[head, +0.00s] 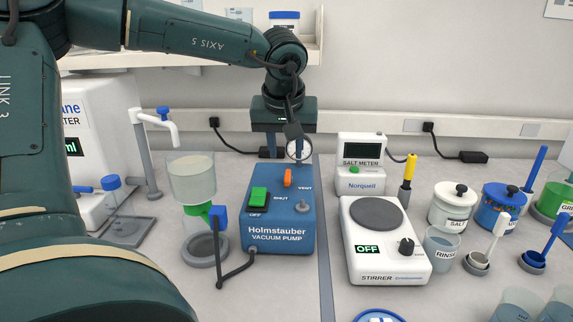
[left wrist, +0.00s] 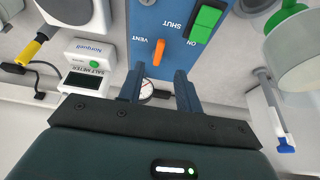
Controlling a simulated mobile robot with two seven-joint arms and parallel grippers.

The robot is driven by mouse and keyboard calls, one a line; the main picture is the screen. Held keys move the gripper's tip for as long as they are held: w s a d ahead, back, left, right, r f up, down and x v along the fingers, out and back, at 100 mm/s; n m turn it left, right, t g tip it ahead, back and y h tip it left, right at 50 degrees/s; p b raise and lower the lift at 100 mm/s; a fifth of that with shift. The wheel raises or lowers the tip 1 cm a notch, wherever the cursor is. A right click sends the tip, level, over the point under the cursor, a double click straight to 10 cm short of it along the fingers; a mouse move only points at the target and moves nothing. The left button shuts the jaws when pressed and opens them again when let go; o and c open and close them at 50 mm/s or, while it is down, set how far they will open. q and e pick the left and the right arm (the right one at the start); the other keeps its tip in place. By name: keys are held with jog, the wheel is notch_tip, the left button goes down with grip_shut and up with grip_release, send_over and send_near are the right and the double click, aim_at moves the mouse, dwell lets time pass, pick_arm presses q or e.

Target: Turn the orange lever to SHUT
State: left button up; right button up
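The orange lever (head: 287,177) stands near the back edge of the blue vacuum pump's top (head: 262,228). In the head view it lies roughly along the front-to-back line, with VENT to its right and SHUT in front of it to the left. The lever (left wrist: 158,52) also shows in the left wrist view, beside the VENT label. My left gripper (head: 285,152) is open and empty, just behind the pump. In the left wrist view its two fingers (left wrist: 157,82) are spread apart, with the lever beyond the gap, not between them. My right gripper is not in view.
The green ON/OFF switch (head: 258,197) sits left of the lever on the pump. A flask with a green neck (head: 192,180) stands left of the pump. The stirrer (head: 388,240) and salt meter (head: 361,165) stand to the right. A cable and the wall are behind the gripper.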

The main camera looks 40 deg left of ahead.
pick_arm(q)
jog(key=v, duration=0.5)
jog(key=shift+r, duration=0.1)
dwell(0.3)
